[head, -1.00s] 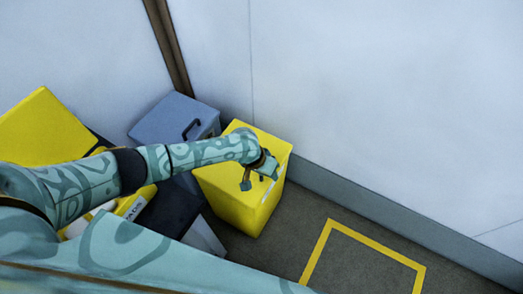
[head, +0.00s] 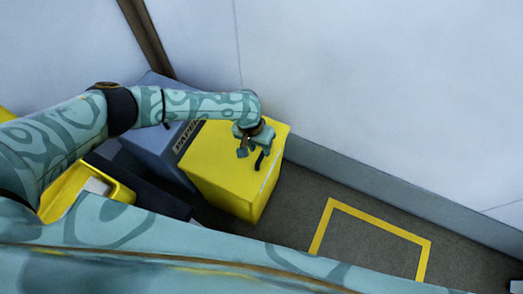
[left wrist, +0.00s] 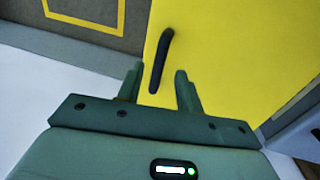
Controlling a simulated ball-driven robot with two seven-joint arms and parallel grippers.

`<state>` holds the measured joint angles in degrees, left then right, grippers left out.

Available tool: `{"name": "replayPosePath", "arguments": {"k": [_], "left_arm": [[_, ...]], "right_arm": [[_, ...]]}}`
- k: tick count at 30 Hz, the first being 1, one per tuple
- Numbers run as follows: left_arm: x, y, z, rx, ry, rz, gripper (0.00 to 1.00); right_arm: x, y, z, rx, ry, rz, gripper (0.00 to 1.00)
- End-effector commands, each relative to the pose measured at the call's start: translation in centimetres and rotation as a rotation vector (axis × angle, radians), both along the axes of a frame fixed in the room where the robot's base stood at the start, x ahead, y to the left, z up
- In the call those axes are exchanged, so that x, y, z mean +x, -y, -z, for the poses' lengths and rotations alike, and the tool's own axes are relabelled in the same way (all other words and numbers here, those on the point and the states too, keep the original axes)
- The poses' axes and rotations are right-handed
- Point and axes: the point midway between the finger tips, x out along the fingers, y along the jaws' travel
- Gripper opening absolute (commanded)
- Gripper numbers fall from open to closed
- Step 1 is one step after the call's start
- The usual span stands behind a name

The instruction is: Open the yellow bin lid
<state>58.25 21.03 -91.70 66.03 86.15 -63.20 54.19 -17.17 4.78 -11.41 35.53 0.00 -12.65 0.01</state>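The yellow bin (head: 215,165) stands against the wall, its flat lid closed. A black bar handle (head: 260,160) is on the lid near its right edge. It also shows in the left wrist view (left wrist: 161,60), against the yellow lid (left wrist: 225,60). My left gripper (head: 251,150) is over the right part of the lid, beside the handle in the head view. In the left wrist view, the gripper (left wrist: 158,70) is open, with the handle ahead of and between its fingertips. I see no contact with the handle. My right gripper is not in view.
A blue-grey bin (head: 150,145) labelled PAPER stands left of the yellow bin, partly hidden by my left arm. A yellow-rimmed open container (head: 65,188) is farther left. A yellow floor outline (head: 385,228) marks clear floor at the right. The wall (head: 380,90) stands close behind.

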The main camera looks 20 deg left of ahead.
Motion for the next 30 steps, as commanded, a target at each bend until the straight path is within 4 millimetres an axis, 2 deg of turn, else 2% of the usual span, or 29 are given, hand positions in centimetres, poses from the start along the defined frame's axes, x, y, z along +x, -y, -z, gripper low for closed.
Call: {"name": "replayPosePath", "arguments": {"k": [1, 4, 15, 16, 19, 20, 30], "left_arm": [[-0.1, 0.2, 1.3, 0.000, -0.003, 0.001, 0.36], [-0.1, 0.4, 2.2, 0.000, -0.002, 0.000, 0.36], [0.0, 0.5, 2.6, 0.000, 0.002, 0.000, 0.36], [0.0, 0.5, 2.6, 0.000, 0.002, 0.000, 0.33], [0.0, 0.5, 2.6, 0.000, 0.002, 0.000, 0.06], [0.0, 0.5, 2.6, 0.000, 0.002, 0.000, 0.00], [0.0, 0.2, 1.9, -0.023, -0.002, -0.003, 0.00]], "right_arm": [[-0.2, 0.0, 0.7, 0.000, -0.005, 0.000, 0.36], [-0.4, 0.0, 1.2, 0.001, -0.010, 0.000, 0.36], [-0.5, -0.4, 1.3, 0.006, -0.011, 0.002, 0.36], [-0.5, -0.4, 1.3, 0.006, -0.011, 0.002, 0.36], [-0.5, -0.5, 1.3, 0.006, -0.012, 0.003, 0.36], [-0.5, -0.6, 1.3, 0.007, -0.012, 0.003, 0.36], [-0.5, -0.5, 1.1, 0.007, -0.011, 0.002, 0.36]]}}
